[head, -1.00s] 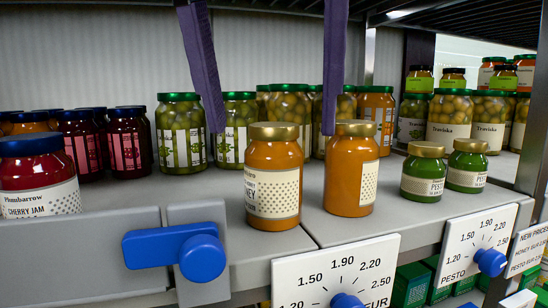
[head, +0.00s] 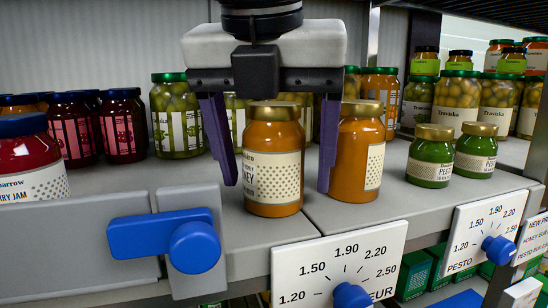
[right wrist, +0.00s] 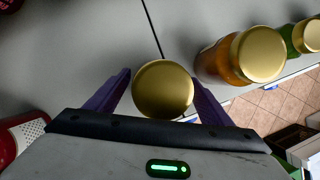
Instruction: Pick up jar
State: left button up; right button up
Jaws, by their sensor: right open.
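An orange honey jar (head: 272,172) with a gold lid and a cream label stands upright on the grey shelf. My right gripper (head: 276,184) is open, with its two purple fingers reaching down on either side of this jar. In the right wrist view the jar's gold lid (right wrist: 163,89) lies between the two fingers (right wrist: 160,84), with the jar body hidden beneath it. A second orange jar (head: 357,160) stands just to the right, close to the right finger. It also shows in the right wrist view (right wrist: 240,56). My left gripper is in neither view.
Two green pesto jars (head: 430,160) stand further right. Red cherry jam (head: 30,165) is at the left, and olive jars (head: 178,118) line the back. A blue knob on a grey panel (head: 192,246) and a price sign (head: 338,268) sit along the shelf's front edge.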

jog(key=c, duration=1.6)
jog(key=shift+r, duration=0.1)
